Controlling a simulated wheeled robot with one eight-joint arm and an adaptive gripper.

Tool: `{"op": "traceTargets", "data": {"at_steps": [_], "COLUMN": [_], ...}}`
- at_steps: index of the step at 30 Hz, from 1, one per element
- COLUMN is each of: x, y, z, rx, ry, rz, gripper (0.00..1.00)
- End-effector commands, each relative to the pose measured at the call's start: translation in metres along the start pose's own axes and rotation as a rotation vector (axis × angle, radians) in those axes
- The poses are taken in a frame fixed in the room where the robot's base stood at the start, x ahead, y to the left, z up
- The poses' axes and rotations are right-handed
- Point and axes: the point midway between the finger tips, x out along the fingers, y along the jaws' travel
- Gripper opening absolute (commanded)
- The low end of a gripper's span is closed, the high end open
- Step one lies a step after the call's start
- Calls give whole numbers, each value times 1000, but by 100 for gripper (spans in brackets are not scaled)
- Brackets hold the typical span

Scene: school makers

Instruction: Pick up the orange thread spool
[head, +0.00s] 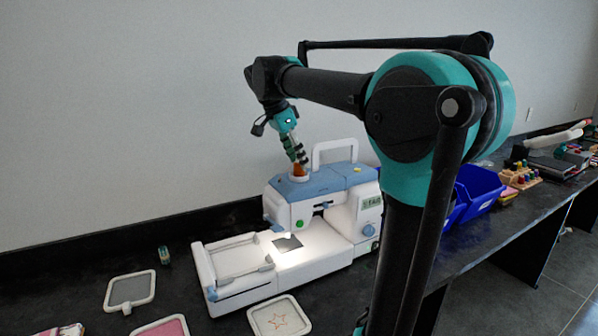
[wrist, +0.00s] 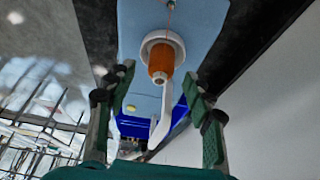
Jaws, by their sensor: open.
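The orange thread spool (wrist: 161,62) stands on a white round holder (wrist: 163,40) on top of the sewing machine (head: 320,205). In the head view the spool (head: 299,170) shows as a small orange patch just below my gripper (head: 301,160). In the wrist view my gripper (wrist: 158,108) is open, with one dark green finger on each side. The spool lies between the finger lines, a little beyond the fingertips, and I see no contact.
The machine's white handle (head: 335,148) rises close to the right of the spool. Blue bins (head: 480,187) stand farther right on the dark counter. Embroidery hoops (head: 130,290) lie at the front left. The wall is behind the machine.

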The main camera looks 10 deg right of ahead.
Motion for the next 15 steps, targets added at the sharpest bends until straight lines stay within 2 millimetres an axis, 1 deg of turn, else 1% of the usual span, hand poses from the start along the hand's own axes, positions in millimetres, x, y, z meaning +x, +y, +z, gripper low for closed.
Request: {"op": "traceTargets", "data": {"at_steps": [1, 4, 7, 12, 14, 15], "x": [7, 15, 18, 18, 18, 18], "y": [0, 0, 0, 0, 0, 0], "z": [0, 0, 0, 0, 0, 0], "rx": [1, 0, -1, -1, -1, -1], "ry": [0, 0, 0, 0, 0, 0], "rz": [1, 0, 0, 0, 0, 0], "gripper": [52, 52, 52, 52, 46, 41]}}
